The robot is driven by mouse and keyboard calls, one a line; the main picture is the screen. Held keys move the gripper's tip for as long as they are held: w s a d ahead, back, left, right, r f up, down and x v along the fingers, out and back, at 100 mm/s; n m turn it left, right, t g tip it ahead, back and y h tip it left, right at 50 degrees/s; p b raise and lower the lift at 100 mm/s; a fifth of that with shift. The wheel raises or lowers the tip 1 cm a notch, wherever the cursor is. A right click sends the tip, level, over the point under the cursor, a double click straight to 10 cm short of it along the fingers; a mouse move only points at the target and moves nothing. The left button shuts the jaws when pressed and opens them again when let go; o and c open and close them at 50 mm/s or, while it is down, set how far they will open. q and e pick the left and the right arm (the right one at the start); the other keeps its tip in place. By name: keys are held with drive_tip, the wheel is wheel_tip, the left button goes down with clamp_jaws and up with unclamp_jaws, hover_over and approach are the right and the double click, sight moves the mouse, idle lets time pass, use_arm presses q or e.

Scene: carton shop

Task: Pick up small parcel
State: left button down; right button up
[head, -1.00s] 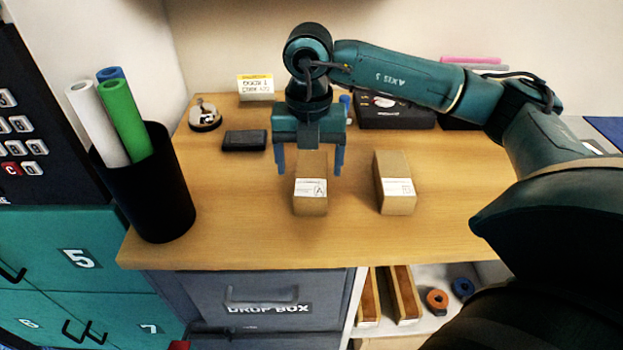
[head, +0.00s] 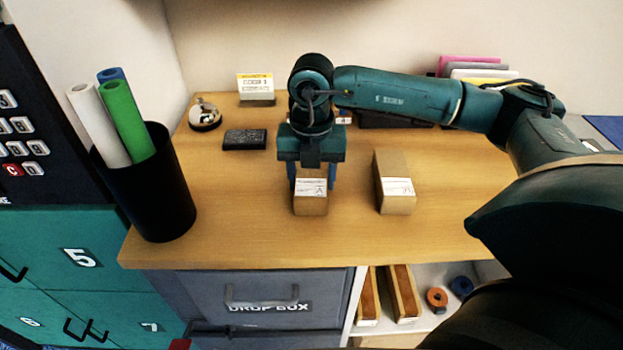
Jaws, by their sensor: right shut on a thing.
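Two small brown parcels with white labels stand on the wooden counter (head: 250,230). My right gripper (head: 311,186) points down over the left parcel (head: 311,205), with a finger on each side of it. It is shut on this parcel, which appears to rest on the counter. The gripper hides the parcel's rear part. The other parcel (head: 396,190) stands a little to the right, apart from the gripper. My left gripper is not in view.
A black bin (head: 150,195) with rolled tubes stands at the left. A bell (head: 205,115), a dark block (head: 245,139) and a small sign (head: 255,86) are at the back left. A drop box (head: 262,295) is below the front edge, beside an open shelf (head: 425,322).

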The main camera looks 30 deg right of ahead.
drive_tip(key=c, duration=0.3)
drive_tip(key=shift+c, duration=0.2)
